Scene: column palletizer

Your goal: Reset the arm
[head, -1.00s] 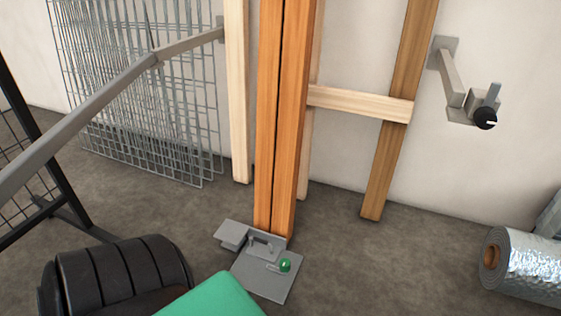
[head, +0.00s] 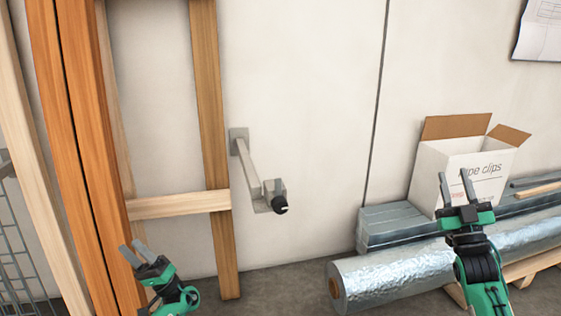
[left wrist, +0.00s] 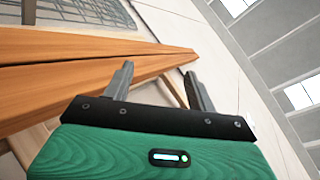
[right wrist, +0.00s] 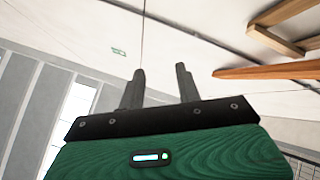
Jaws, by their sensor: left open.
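My left gripper (head: 132,254) is at the lower left of the head view, in front of the orange-brown wooden posts (head: 88,150). Its two fingers are apart with nothing between them. In the left wrist view the open fingers (left wrist: 158,82) point up past the wooden posts (left wrist: 60,90). My right gripper (head: 454,187) is raised at the right of the head view, in front of the white carton. Its fingers are apart and empty. The right wrist view shows the same open fingers (right wrist: 160,85) against wall and ceiling.
A wall bracket with a black knob (head: 280,206) sticks out between the grippers. A wooden crossbar (head: 178,204) joins the uprights. At right are a foil roll (head: 390,275), grey ducts (head: 385,228) and an open "pipe clips" carton (head: 425,165).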

